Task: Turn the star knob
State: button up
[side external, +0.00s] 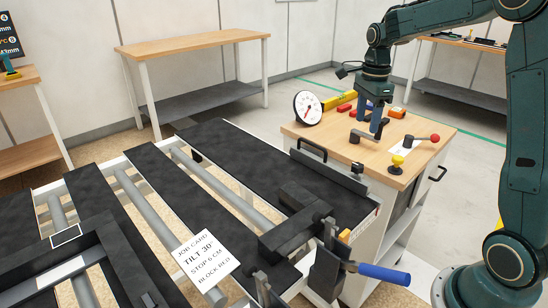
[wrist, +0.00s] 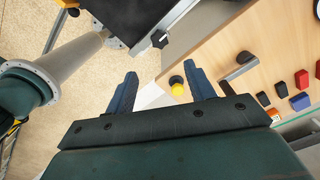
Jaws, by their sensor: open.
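A black star knob (wrist: 160,39) shows in the wrist view beside the end of a dark, metal-edged part. It lies beyond my fingertips, slightly left of the midline between them. My gripper (side external: 371,118) has blue fingers pointing down over the wooden cabinet top in the side view. In the wrist view my gripper (wrist: 163,76) is open, with nothing between its fingers, and apart from the star knob.
Several coloured blocks and a round dial (side external: 307,107) are behind. The dark slatted bench (side external: 230,140) carries a job card (side external: 206,258) and a blue-handled clamp (side external: 383,273).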

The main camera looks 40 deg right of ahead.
aim_at(359, 165)
jog(key=shift+f, duration=0.15)
notch_tip(359, 165, down, 14)
jog(key=shift+r, duration=0.25)
dwell(0.6)
jog(key=c, duration=1)
